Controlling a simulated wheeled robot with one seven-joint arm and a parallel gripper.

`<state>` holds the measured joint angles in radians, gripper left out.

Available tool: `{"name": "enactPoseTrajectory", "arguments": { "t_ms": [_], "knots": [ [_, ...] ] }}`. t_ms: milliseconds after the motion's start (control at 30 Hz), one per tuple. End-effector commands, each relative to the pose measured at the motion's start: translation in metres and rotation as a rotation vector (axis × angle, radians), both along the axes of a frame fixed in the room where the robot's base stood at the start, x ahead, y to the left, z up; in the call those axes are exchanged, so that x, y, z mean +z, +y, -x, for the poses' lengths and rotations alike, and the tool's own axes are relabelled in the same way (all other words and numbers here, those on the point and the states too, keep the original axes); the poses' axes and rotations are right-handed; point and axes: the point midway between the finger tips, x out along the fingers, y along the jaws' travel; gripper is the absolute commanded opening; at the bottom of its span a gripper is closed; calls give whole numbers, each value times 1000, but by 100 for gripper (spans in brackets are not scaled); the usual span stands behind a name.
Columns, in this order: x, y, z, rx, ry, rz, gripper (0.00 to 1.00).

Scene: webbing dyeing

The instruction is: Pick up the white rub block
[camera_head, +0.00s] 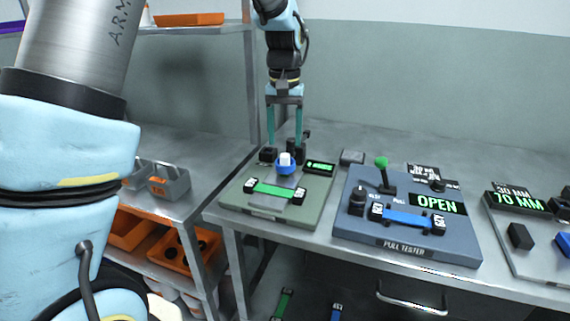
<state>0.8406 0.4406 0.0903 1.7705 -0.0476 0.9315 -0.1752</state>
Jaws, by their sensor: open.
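The white rub block (285,159) is small and sits in a round blue holder (286,168) at the back of the green station (240,200). My gripper (284,148) points down from above, its two teal fingers spread apart. In the picture the fingertips come down on the left and right just above the white block, with nothing seen between them. Dark blocks at the fingertips make their ends hard to make out. I cannot tell how far in depth the fingers are from the block.
A green strap (275,190) lies across the front of the green station. The blue pull tester (405,246), with a green-knobbed lever (382,163), stands to the right. A grey station (525,264) is farther right. Grey bins (172,185) and orange bins (182,250) are at left.

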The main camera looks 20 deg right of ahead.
Motion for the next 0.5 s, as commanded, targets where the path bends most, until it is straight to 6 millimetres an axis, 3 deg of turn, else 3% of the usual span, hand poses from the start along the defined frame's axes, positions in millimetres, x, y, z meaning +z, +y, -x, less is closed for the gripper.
{"name": "enactPoseTrajectory", "arguments": {
  "t_ms": [300, 500],
  "knots": [
    [-42, 0, 2, 1, 3, -2, 65],
    [-48, 0, 1, 0, 1, -1, 65]
  ]
}}
